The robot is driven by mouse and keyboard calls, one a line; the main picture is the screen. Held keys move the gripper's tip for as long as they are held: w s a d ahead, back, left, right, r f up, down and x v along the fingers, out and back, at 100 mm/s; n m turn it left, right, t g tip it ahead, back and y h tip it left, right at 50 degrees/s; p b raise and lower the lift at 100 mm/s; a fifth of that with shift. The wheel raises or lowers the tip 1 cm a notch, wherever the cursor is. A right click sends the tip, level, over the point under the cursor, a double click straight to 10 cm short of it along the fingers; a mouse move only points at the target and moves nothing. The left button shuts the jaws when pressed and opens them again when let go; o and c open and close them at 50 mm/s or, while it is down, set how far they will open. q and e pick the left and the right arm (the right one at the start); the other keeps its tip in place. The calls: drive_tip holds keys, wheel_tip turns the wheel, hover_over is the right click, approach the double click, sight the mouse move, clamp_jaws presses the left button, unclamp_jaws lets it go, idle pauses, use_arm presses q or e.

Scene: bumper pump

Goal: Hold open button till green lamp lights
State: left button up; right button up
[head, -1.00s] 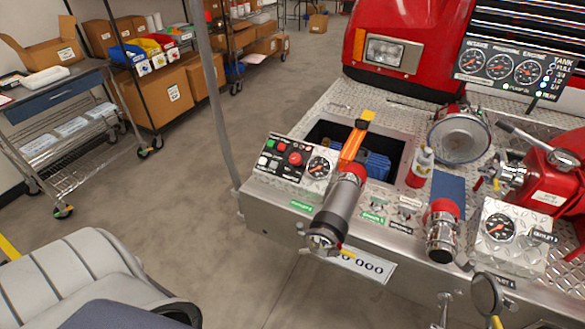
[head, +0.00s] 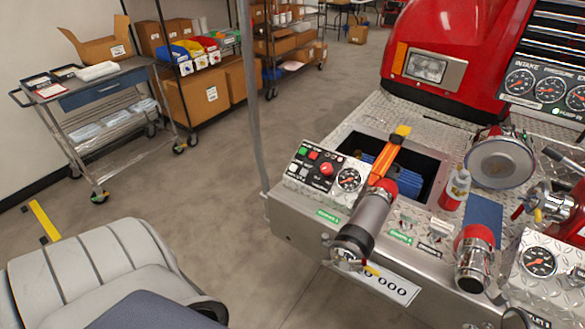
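A small control panel (head: 322,169) sits at the left end of the silver bumper deck. It carries a green round piece (head: 303,152), a small red one (head: 313,155), a larger red button (head: 327,169) and pale square buttons (head: 297,169). The labels are too small to read, so I cannot tell which is the open button or which piece is the green lamp. A round gauge (head: 348,179) is at the panel's right. Neither of my grippers shows in the head view.
A nozzle (head: 365,225) projects over the bumper's front edge, right of the panel. An open bin (head: 425,172) with blue contents lies behind. A red-and-white bottle (head: 455,190) stands to its right. A grey post (head: 253,110) rises left of the panel.

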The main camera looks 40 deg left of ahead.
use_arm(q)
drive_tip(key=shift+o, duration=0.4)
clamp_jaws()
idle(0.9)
